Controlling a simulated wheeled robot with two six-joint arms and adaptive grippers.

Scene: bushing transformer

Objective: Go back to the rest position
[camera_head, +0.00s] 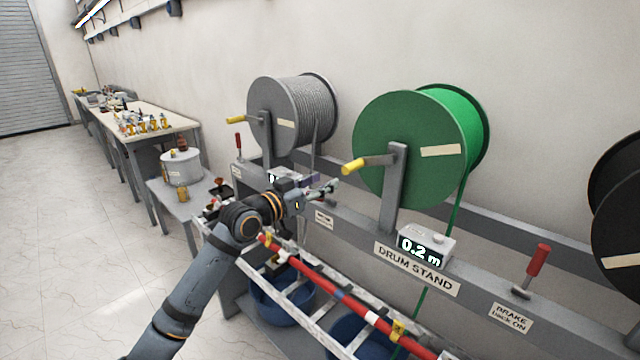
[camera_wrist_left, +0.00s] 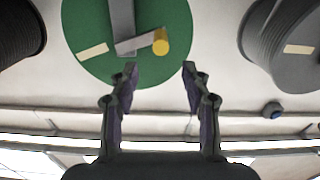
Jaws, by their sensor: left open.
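My left gripper (camera_head: 328,190) is in front of the drum stand (camera_head: 350,229), between the grey drum and the green drum. In the left wrist view its two fingers (camera_wrist_left: 160,78) are spread apart with nothing between them. The green drum (camera_head: 408,150) with its yellow-handled crank (camera_head: 354,166) is to the right of the gripper. In the left wrist view the crank handle (camera_wrist_left: 160,41) shows beyond the fingers, apart from them. My right gripper is in neither view.
A grey cable drum (camera_head: 285,112) and a black drum (camera_head: 620,220) are also on the stand. A counter (camera_head: 426,245) reads 0.2 m. A red brake lever (camera_head: 536,262) stands at right. A ladder and red pole (camera_head: 330,288) lie below. Open floor (camera_head: 70,230) is at left.

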